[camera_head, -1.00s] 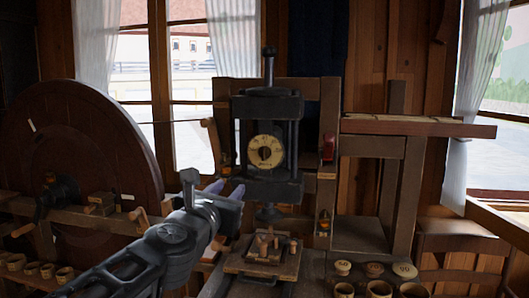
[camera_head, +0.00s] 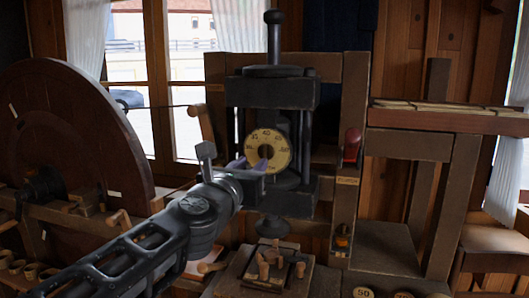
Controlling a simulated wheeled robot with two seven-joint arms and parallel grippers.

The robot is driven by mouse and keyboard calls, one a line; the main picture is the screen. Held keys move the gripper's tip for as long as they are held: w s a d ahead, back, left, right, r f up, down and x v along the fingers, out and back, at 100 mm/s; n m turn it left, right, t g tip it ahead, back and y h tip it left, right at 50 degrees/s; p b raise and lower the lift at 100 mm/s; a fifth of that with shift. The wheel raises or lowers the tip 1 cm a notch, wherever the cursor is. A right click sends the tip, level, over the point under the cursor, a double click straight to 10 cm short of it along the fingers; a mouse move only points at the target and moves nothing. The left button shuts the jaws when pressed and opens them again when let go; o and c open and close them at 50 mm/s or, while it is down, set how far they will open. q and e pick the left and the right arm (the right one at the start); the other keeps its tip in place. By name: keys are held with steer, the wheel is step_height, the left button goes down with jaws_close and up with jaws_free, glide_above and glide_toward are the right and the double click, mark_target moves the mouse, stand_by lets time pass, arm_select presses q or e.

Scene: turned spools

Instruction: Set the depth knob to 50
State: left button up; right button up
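The depth knob (camera_head: 267,150) is a round cream dial with dark numbers around its rim and a dark centre, on the front of the black press (camera_head: 272,94). A number that looks like 40 is near its top; the other marks are too small to read surely. My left gripper (camera_head: 250,163) reaches in from the left, with its purplish fingertips apart at the dial's lower left. The fingers overlap the dial's lower left edge in the view, and I cannot tell whether they touch it. They hold nothing that I can see. My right gripper is out of view.
A large dark wooden wheel (camera_head: 72,130) stands at the left. Below the press is a small wooden block with pegs (camera_head: 277,266). A red handle (camera_head: 352,144) is on the right post. A wooden shelf (camera_head: 450,118) is at the right.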

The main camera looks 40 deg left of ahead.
mark_target(263, 153)
arm_select(q)
steer(key=shift+s, duration=0.1)
steer(key=shift+x, duration=4)
jaws_close()
